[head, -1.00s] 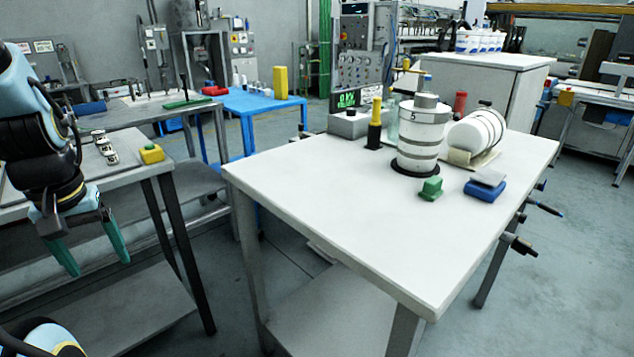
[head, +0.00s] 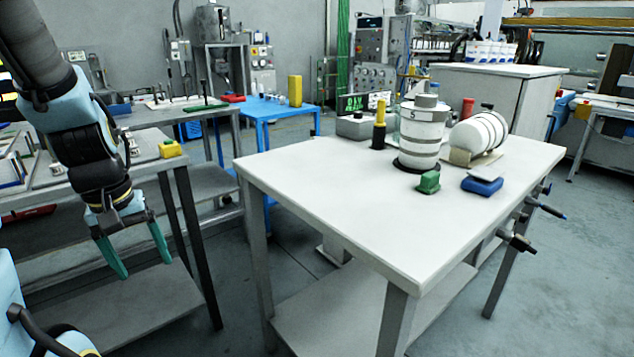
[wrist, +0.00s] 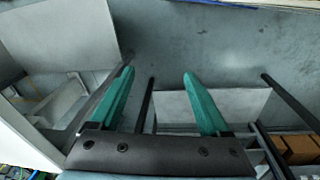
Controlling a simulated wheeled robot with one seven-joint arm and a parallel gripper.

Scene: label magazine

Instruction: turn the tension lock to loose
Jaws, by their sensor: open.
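My gripper (head: 145,270) hangs at the left of the head view, fingers down, beside the white-topped table (head: 330,215) and apart from it. Its two green fingers are spread and empty, also in the wrist view (wrist: 158,73), with floor and table parts beyond. On the table's far half stands an upright white banded drum (head: 421,140) marked 5, with a grey cap. A white roll (head: 478,133) lies on a cradle to its right. Dark-handled levers (head: 517,241) stick out from the table's right side. I cannot tell which part is the tension lock, or its setting.
A green block (head: 428,182), a blue block (head: 482,186), a yellow-and-black post (head: 378,128) and a grey box with a green display (head: 362,125) stand near the drum. A grey bench (head: 150,150) is at left, a blue table (head: 262,108) behind. The white table's near half is clear.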

